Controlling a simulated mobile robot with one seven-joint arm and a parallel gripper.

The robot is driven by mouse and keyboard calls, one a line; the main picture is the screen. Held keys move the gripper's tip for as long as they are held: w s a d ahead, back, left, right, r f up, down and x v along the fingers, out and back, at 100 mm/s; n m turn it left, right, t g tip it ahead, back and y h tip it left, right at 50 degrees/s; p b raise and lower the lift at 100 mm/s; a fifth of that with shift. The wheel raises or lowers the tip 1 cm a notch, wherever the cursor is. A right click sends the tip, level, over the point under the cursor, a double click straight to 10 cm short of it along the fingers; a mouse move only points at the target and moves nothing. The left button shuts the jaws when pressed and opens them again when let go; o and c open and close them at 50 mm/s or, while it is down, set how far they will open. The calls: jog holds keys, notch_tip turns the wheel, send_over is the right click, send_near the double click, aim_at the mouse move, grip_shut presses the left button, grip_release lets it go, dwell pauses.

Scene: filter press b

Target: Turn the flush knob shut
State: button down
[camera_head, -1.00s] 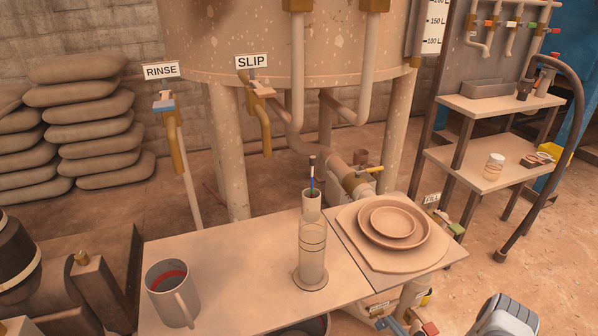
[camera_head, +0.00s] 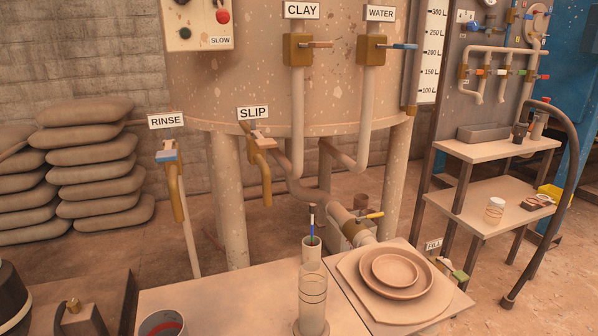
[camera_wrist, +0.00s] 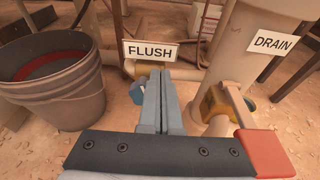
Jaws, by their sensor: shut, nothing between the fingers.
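The flush knob (camera_wrist: 138,91) is blue and shows in the wrist view just below the white FLUSH label (camera_wrist: 151,52). My gripper (camera_wrist: 159,78) is shut and empty, its two grey fingers side by side, pointing at the pipe under the label. The fingers stand in front of the knob's right part and hide some of it. Whether they touch it, I cannot tell. How far the knob is turned is also unclear. In the head view neither my gripper nor the flush knob shows.
Right of my fingers is the DRAIN pipe (camera_wrist: 246,48) with a yellow valve body (camera_wrist: 218,106) and a red handle end (camera_wrist: 266,152) close to my gripper. A bucket (camera_wrist: 52,88) stands at the left. The head view shows a table with stacked plates (camera_head: 394,272).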

jog(key=s+d, duration=0.2)
jog(key=s, duration=0.3)
jog(key=shift+s, duration=0.35)
